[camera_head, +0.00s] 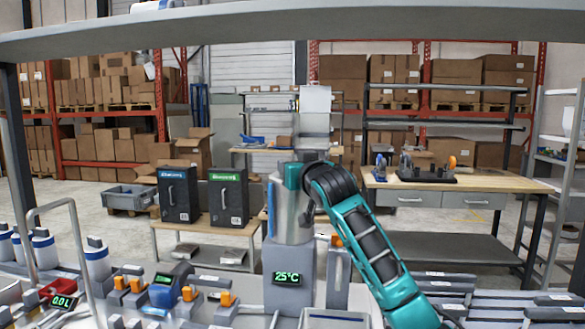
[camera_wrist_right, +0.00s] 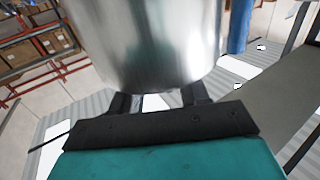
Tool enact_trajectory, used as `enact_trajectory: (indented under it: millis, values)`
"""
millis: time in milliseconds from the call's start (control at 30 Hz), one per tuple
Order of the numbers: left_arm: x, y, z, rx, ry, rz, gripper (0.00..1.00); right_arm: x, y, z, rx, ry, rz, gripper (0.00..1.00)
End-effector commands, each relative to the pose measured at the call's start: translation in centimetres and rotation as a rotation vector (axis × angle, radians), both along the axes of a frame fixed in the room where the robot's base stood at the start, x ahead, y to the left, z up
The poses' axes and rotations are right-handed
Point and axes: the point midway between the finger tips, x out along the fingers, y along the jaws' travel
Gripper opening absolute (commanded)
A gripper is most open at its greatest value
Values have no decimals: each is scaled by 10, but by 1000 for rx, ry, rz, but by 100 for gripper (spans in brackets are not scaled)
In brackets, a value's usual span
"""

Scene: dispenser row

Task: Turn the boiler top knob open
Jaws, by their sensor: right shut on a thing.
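The boiler (camera_head: 290,215) is a silver upright cylinder with a blue strip on its left side. It stands on a grey base whose green display (camera_head: 287,278) reads 25°C. My teal right arm comes in from the lower right, and my right gripper (camera_head: 292,176) is at the top of the cylinder. In the right wrist view the shiny cylinder (camera_wrist_right: 148,45) fills the upper middle and hides the fingertips of my gripper (camera_wrist_right: 158,100). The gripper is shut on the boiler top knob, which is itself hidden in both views. My left gripper is not in view.
A grey shelf (camera_head: 400,24) crosses the top of the head view. Orange-topped items and a red scale (camera_head: 62,301) are on the counter at the left, with a curved metal rail (camera_head: 82,245). Two black dispensers (camera_head: 179,191) (camera_head: 228,197) stand on a low table behind.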

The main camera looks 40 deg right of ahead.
Motion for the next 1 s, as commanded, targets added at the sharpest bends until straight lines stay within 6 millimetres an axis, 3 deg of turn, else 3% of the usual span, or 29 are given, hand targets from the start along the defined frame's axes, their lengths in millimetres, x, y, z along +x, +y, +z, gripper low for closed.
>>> enact_trajectory:
  millis: [1000]
  values:
    - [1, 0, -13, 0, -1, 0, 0, 0, -13, 0, 6, -3, 672, 14]
